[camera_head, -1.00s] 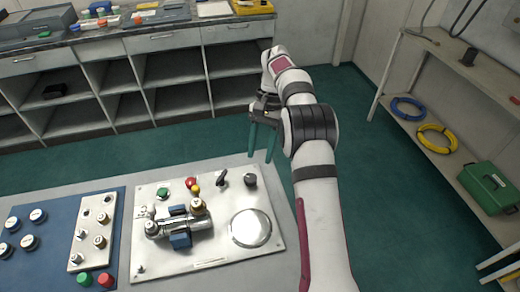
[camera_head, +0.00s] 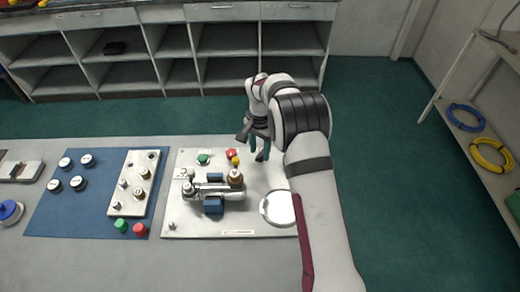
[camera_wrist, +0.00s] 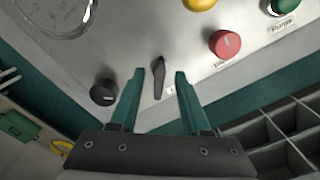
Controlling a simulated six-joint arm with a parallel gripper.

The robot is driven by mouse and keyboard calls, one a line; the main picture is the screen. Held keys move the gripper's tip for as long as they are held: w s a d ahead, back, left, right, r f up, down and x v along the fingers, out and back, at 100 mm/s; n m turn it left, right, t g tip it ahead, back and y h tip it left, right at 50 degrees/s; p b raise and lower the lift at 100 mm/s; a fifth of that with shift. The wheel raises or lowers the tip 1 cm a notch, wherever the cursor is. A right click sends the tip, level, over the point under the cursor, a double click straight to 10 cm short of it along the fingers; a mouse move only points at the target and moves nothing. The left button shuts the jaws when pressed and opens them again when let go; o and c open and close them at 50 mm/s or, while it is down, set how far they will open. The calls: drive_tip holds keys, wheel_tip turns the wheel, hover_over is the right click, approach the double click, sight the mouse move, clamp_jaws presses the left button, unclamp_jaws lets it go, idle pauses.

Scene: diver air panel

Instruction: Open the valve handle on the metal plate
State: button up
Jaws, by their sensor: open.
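The metal plate (camera_head: 262,222) lies on the table in the head view. A small black lever handle (camera_wrist: 158,80) stands on it in the wrist view, its narrow grip pointing towards my gripper's base. My gripper (camera_wrist: 160,73) is open, with one green finger on each side of the handle and a visible gap to both. In the head view my gripper (camera_head: 259,152) is over the plate's back edge and the handle is hidden behind it. A silver pipe assembly with blue clamps (camera_head: 213,205) and a brass knob (camera_head: 235,178) sits in the plate's middle.
A red button (camera_wrist: 225,43), a yellow knob (camera_wrist: 200,4) and a black knob (camera_wrist: 103,92) flank the handle. A round glossy disc (camera_head: 279,208) lies to the right. A blue mat (camera_head: 85,218) with knobs is left of the plate. Shelves stand behind.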

drive_tip(key=shift+f, duration=0.15)
clamp_jaws()
drive_tip(key=shift+n, duration=0.4)
drive_tip(key=shift+d+n, duration=0.15)
drive_tip(key=shift+n, duration=2.35)
unclamp_jaws()
